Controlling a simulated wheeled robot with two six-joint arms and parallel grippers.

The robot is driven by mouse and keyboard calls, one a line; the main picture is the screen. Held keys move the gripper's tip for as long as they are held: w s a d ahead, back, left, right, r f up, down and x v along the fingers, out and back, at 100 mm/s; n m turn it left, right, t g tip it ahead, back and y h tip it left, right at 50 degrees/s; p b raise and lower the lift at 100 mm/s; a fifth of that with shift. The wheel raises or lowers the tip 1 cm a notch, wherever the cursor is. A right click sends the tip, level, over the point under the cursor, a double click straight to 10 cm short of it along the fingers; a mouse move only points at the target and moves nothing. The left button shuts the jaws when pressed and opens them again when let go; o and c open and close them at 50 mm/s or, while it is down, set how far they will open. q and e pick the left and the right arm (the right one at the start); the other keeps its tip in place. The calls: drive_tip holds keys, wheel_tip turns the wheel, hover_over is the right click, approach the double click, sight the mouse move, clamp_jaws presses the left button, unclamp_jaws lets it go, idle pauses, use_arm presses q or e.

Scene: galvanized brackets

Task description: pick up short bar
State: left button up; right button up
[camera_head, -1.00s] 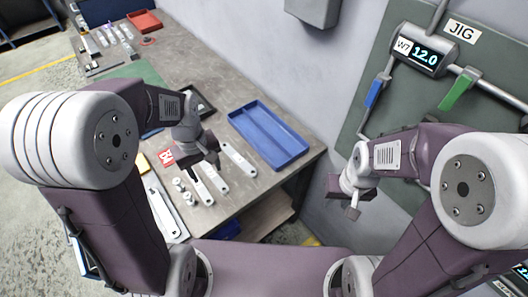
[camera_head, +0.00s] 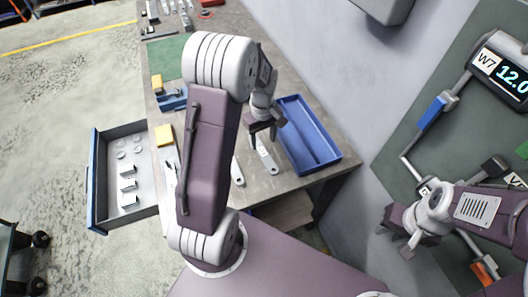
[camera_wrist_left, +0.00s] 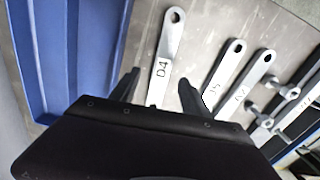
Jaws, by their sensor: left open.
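Several flat grey metal bars lie on the bench. In the left wrist view the bar marked D4 (camera_wrist_left: 170,42) lies between the fingertips of my left gripper (camera_wrist_left: 158,92), and its lower end is hidden by the gripper body. Two more bars, one marked J5 (camera_wrist_left: 228,72) and one with a less clear mark (camera_wrist_left: 252,80), lie to its right. In the head view my left gripper (camera_head: 264,130) is open above a bar (camera_head: 267,160) beside the blue tray. Another bar (camera_head: 237,172) is partly behind my arm. My right gripper (camera_head: 400,236) has its fingers apart, empty, away from the bench.
The blue tray (camera_head: 333,158) stands right of the bars, close to the left gripper. Small metal fittings (camera_wrist_left: 285,92) lie right of the bars. An open drawer (camera_head: 96,190) with parts is at left. A jig board (camera_head: 455,130) stands at right.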

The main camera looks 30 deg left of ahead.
sight(262, 151)
use_arm(q)
drive_tip(key=f, duration=0.4)
drive_tip(key=shift+s+f, duration=0.1)
drive_tip(key=shift+s, duration=0.25)
drive_tip(key=shift+w+f, duration=0.2)
drive_tip(key=shift+f, duration=0.15)
drive_tip(key=shift+r, duration=0.1)
clamp_jaws()
drive_tip(key=shift+r, duration=0.5)
wheel_tip(262, 151, up, 3)
drive_tip(key=shift+f, duration=0.1)
drive_tip(key=s+d+r, duration=0.3)
drive_tip(key=d+r, duration=0.4)
drive_tip(key=d, duration=0.4)
drive_tip(key=shift+s, duration=0.2)
